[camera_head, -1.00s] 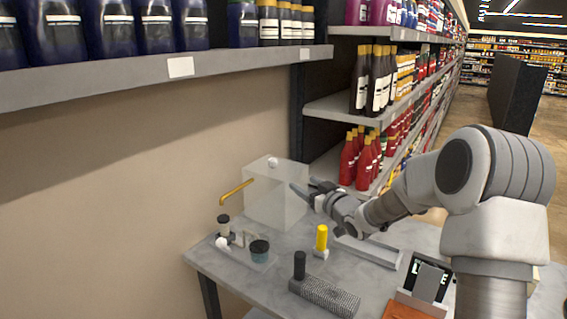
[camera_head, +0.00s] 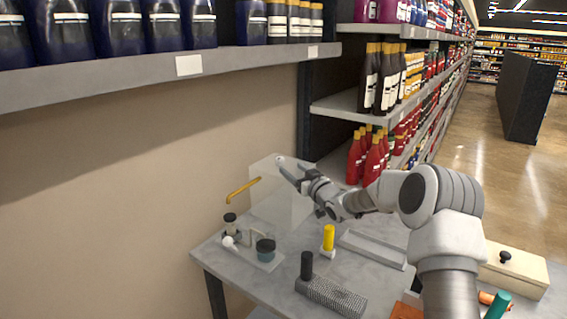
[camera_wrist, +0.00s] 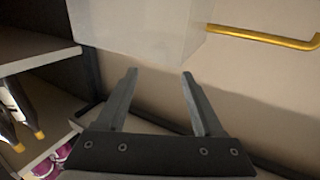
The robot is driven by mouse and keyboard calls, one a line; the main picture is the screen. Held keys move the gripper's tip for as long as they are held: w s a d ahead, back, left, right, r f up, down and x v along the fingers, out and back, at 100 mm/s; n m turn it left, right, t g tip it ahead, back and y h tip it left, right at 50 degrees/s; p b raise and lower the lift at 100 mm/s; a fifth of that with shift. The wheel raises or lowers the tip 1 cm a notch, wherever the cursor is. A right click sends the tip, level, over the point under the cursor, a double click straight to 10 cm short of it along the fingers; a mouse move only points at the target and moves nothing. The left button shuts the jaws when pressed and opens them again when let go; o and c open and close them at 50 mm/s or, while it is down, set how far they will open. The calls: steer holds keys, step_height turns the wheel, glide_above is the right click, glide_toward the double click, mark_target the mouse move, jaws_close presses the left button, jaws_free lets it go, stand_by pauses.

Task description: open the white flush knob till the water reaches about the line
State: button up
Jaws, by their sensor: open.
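A pale translucent tank (camera_head: 283,205) stands at the back of the grey table, with a small white round knob (camera_head: 280,160) at its top. Another white round knob (camera_head: 229,242) sits low on a small pump assembly (camera_head: 252,255) left of the tank. I cannot tell which is the flush knob. My gripper (camera_head: 294,172) is open and empty, beside the tank's upper right, its tips near the top knob. In the wrist view my gripper (camera_wrist: 160,75) has its fingers apart, pointing toward the tank (camera_wrist: 135,30). No waterline can be made out.
A yellow pipe (camera_head: 243,190) sticks out left of the tank. A yellow cylinder (camera_head: 328,237), a black-handled textured block (camera_head: 330,295) and a grey tray (camera_head: 372,248) are on the table. A box with a black knob (camera_head: 515,272) is at right. Stocked shelves (camera_head: 330,106) stand behind.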

mark_target(282, 161)
steer(key=shift+p+x, duration=0.3)
steer(key=shift+x, duration=3.2)
jaws_close()
